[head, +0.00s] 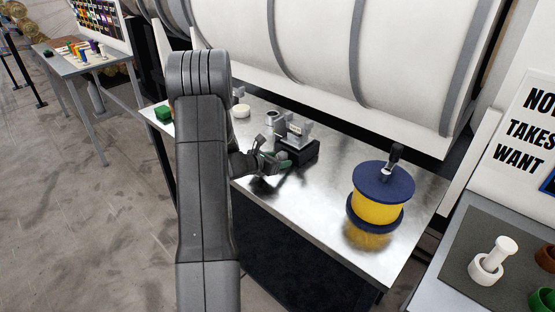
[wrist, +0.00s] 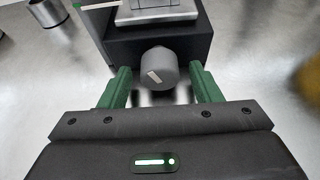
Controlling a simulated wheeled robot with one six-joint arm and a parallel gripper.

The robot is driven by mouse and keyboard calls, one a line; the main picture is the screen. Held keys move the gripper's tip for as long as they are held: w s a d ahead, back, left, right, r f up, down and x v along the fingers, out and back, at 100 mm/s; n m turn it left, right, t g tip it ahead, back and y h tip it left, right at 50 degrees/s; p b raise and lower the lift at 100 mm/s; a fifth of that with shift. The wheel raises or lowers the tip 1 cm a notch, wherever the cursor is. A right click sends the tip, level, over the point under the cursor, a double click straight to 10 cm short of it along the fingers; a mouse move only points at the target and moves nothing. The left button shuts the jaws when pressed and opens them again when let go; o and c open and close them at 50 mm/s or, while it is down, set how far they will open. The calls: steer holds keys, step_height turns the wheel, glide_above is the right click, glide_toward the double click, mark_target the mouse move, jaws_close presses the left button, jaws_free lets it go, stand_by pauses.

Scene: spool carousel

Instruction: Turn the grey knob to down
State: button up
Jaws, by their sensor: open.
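The grey knob (wrist: 160,65) sticks out of the front of a black box (wrist: 190,45) in the wrist view. A short white mark shows on the knob's face, left of centre and slanting. My gripper (wrist: 160,84) is open, with one green finger on each side of the knob. Gaps show between the fingers and the knob, so it is not gripped. In the head view my gripper (head: 281,164) is at the front of the black box (head: 305,150), and the knob is hidden there.
The box stands on a shiny metal table (head: 320,205). A yellow spool with blue flanges (head: 378,205) stands to the right. A green block (head: 163,113), a white disc (head: 241,111) and a metal cup (head: 272,117) are behind and left. A large white drum (head: 340,55) is behind the table.

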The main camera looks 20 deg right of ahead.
steer(key=c, duration=1)
steer(key=shift+n+g+b, duration=0.5)
steer(key=shift+n+g, duration=0.1)
steer(key=shift+n, duration=0.5)
steer(key=o, duration=1)
steer(key=shift+a, duration=0.1)
steer(key=b+v, duration=0.1)
steer(key=v, duration=0.3)
steer(key=b+v, duration=0.1)
steer(key=v, duration=0.4)
steer(key=b+v, duration=0.1)
steer(key=v, duration=0.3)
steer(key=shift+a+f, duration=0.1)
steer(key=shift+a, duration=0.35)
